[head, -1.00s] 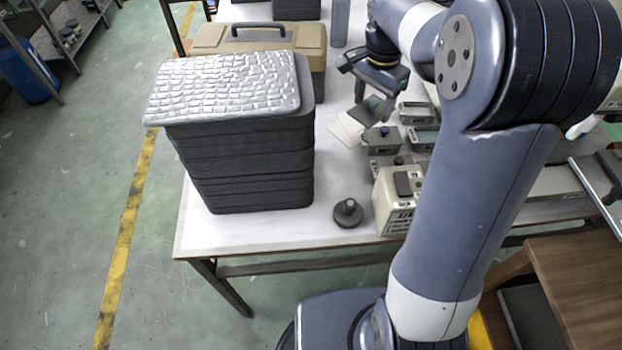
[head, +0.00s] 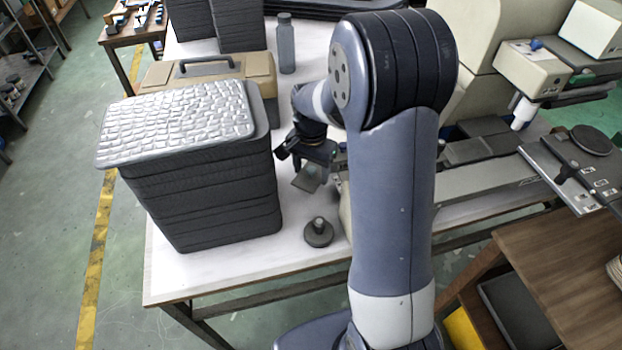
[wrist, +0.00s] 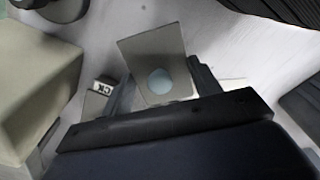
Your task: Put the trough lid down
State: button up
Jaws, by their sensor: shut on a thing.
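A thin grey plate with a pale blue round spot, which I take as the trough lid (wrist: 150,48), stands out between the jaws in the wrist view. It also shows small and grey under my gripper in the head view (head: 310,179). My gripper (head: 291,151) is shut on this plate, above the white table (head: 215,264), right of the dark tray stack. In the wrist view my gripper's (wrist: 160,84) two dark fingers flank the plate. Whether the plate touches the table cannot be told.
A tall dark tray stack (head: 205,200) with a silvery cobbled top (head: 175,122) stands left of my gripper. A dark knob (head: 318,232) stands near the front edge. Behind are a tan case (head: 160,73) and a grey bottle (head: 286,48). A beige block (wrist: 35,85) is close in the wrist view.

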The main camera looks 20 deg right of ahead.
aim_at(311, 178)
jog(key=shift+f, duration=1.85)
jog(key=shift+f, duration=0.1)
jog(key=o, duration=1)
jog(key=shift+c, duration=0.2)
notch_tip(311, 178, up, 12)
jog(key=shift+r, duration=0.15)
